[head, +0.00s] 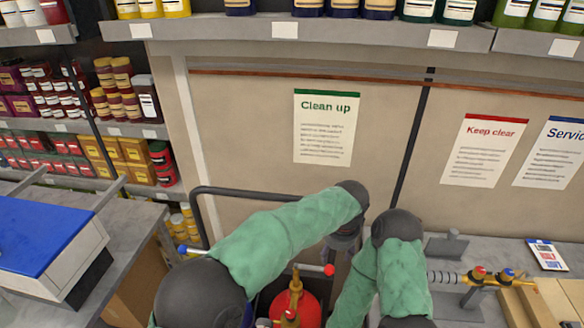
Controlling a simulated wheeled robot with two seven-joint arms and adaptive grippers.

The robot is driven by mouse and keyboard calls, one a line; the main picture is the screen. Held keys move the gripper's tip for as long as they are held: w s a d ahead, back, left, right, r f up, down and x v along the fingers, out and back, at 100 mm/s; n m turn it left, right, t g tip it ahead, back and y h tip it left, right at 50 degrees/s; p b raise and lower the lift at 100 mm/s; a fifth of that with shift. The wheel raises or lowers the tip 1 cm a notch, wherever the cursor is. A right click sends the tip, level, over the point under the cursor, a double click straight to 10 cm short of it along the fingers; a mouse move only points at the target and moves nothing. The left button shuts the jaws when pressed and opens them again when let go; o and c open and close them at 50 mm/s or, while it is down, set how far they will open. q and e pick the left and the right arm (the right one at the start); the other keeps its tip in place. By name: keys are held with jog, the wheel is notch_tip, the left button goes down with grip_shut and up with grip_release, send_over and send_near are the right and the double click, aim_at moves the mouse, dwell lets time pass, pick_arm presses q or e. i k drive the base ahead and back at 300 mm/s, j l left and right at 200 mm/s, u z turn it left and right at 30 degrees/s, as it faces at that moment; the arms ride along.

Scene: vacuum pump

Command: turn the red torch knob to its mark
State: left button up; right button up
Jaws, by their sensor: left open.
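A brass torch with a red knob (479,272) and a blue knob (508,274) lies on the grey bench at the lower right, with a ribbed hose (444,278) on its left. The mark for the red knob is too small to make out. My left gripper (343,245) hangs under the end of my left arm near the middle, partly hidden by the arm. It is open and well to the left of the torch, touching neither knob. My right arm is bent at the lower middle, between my left gripper and the torch; its gripper is out of the picture.
A red cylinder (306,306) with brass fittings stands below my left gripper. A dark rail (245,191) is behind it. A wooden block (540,302) and a small card (547,255) are near the torch. A blue-topped box (42,238) stands left. Shelves line the wall.

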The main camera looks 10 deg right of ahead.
aim_at(479, 273)
jog(key=k, duration=1)
